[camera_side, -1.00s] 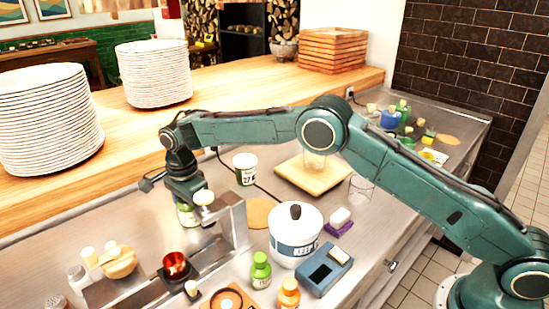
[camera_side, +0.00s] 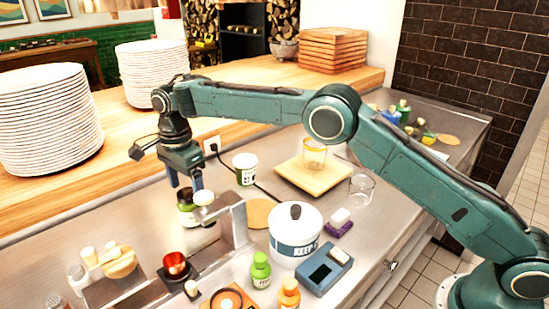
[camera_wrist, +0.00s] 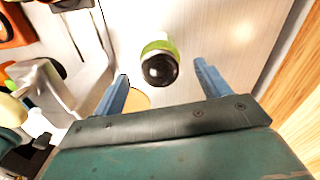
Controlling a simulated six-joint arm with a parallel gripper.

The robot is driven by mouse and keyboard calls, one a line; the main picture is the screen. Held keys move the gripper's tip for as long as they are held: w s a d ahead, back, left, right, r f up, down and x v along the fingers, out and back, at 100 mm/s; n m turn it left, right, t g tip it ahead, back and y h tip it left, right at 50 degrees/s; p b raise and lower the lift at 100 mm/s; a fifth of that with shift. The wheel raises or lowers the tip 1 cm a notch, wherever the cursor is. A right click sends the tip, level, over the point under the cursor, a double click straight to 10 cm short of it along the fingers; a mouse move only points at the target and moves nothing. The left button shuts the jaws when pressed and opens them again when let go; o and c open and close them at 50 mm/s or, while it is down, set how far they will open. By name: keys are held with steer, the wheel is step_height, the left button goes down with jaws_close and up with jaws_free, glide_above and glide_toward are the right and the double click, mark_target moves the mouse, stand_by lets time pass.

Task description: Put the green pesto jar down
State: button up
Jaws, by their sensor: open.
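The green pesto jar (camera_side: 186,208), with a dark lid and a green and white label, stands upright on the steel counter behind the metal bracket (camera_side: 238,222). A white-topped item in front hides part of it. In the wrist view the jar (camera_wrist: 160,62) is seen from above, beyond the fingertips and between their lines. My gripper (camera_side: 185,180) is open and empty above the jar, with its two blue fingers spread apart, as the wrist view also shows (camera_wrist: 163,82).
A white lidded pot (camera_side: 295,240), a green bottle (camera_side: 261,270), a blue scale-like box (camera_side: 324,270) and a copper cup (camera_side: 176,266) stand nearby. A white tub (camera_side: 245,168) is behind. Plate stacks (camera_side: 45,125) stand on the wooden ledge. Bare steel lies left of the jar.

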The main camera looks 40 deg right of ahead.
steer(key=shift+r, duration=2.3)
steer(key=shift+s+d+r, duration=0.1)
steer(key=shift+d+r, duration=0.15)
steer(key=shift+r, duration=0.15)
steer(key=s+d+r+n+t, duration=0.3)
steer(key=s+d+r+n, duration=0.5)
steer(key=s+d+r, duration=0.75)
steer(key=s+d+f+n+t, duration=0.1)
steer(key=s+d+f+n, duration=0.1)
steer(key=s, duration=0.6)
steer(key=s+d+f+n, duration=0.3)
steer(key=s, duration=0.6)
steer(key=s+d+f+n+t, duration=0.1)
steer(key=s+d+f+n, duration=0.1)
steer(key=s, duration=0.6)
steer(key=shift+s+d+f+n+t, duration=0.25)
steer(key=shift+d+f+n+t, duration=0.1)
steer(key=shift+d+n, duration=0.2)
